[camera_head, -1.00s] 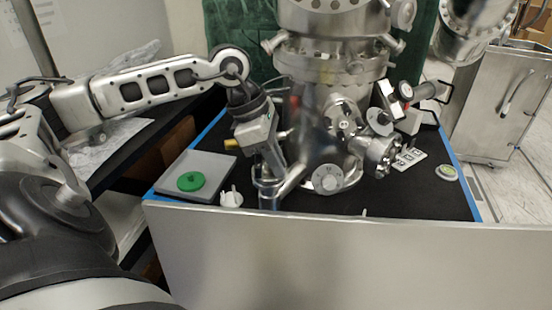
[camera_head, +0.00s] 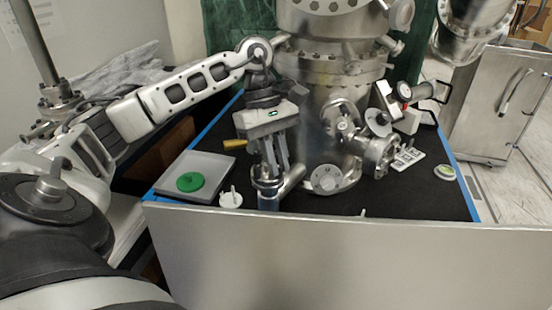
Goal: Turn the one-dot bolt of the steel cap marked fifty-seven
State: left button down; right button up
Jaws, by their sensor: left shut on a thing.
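My left gripper (camera_head: 268,160) reaches down over a short steel port (camera_head: 291,183) at the front left of the steel chamber. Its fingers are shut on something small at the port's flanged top. The fingers hide most of it, and I cannot read a dot or a number there. A round steel cap with bolts (camera_head: 328,179) faces forward low on the chamber. Another bolted flange (camera_head: 380,156) sits to its right. Their markings are too small to read. My right gripper is not in view.
A grey tray (camera_head: 217,166) holding a green disc (camera_head: 190,182) lies on the left of the black table. A white pronged part (camera_head: 231,199) stands in front of it. A white card (camera_head: 408,158) and a round green-and-white item (camera_head: 445,172) lie on the right. A metal panel (camera_head: 330,250) edges the front.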

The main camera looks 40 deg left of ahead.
pick_arm(q)
jog(key=m+g, duration=0.1)
jog(key=m, duration=0.1)
jog(key=m+y, duration=0.1)
jog(key=m, duration=0.2)
jog(key=shift+w+g+b, duration=0.2)
jog(key=shift+g+b, duration=0.15)
jog(key=shift+g, duration=0.05)
jog(key=shift+m, duration=0.3)
jog(key=c, duration=1.4)
grip_release()
jog(key=shift+c, duration=0.2)
jog(key=p+v, duration=0.3)
jog(key=v, duration=0.4)
jog(key=shift+r, duration=0.2)
